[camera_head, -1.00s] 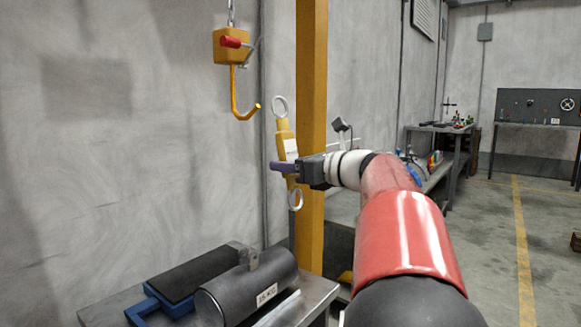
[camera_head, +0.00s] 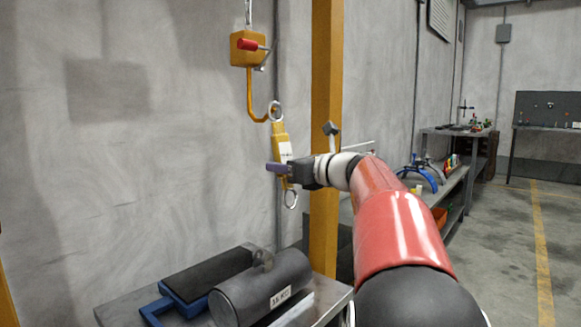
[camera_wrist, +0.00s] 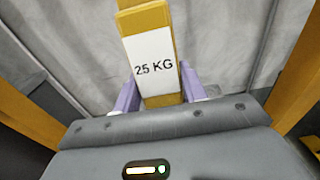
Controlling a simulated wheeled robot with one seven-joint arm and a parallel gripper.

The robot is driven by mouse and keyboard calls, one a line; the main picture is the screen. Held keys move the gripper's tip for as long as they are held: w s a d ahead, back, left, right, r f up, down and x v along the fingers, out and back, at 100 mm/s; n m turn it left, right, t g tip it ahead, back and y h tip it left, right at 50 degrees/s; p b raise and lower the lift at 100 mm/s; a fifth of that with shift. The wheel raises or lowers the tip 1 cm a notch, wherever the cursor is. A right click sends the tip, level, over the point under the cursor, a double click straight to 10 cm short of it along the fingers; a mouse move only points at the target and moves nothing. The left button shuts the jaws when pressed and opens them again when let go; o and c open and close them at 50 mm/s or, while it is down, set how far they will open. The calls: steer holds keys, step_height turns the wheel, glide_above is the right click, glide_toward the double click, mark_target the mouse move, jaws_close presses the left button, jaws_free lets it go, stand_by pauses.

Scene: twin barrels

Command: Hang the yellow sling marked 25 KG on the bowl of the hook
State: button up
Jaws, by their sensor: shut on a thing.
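The yellow sling (camera_head: 280,145) has a white label and a metal ring at each end. In the wrist view the label on the sling (camera_wrist: 153,62) reads 25 KG. My gripper (camera_head: 278,168) is shut on the sling's yellow body below the label. The sling hangs nearly upright. The yellow hook (camera_head: 252,95) hangs from a yellow block with a red handle. The sling's upper ring (camera_head: 276,111) overlaps the hook's tip in the head view. I cannot tell whether the ring is around the tip or only in front of or beside it.
A yellow post (camera_head: 326,130) stands just right of the sling. Below, a metal bench (camera_head: 120,308) carries a dark labelled cylinder (camera_head: 262,288) and a blue-framed black pad (camera_head: 205,275). Another bench (camera_head: 455,180) with tools stands at the right. The wall left of the hook is bare.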

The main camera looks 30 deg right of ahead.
steer(key=shift+w+a+f+b, duration=0.2)
steer(key=shift+w+a+f, duration=0.1)
steer(key=shift+w+f, duration=0.4)
steer(key=shift+w+a+f+b, duration=0.2)
steer(key=shift+w+a+f, duration=0.15)
steer(key=shift+w, duration=0.5)
steer(key=shift+w+a+f+b, duration=0.25)
steer(key=shift+w+f, duration=0.3)
steer(key=shift+w, duration=0.25)
steer(key=o, duration=1.2)
steer(key=shift+f, duration=0.1)
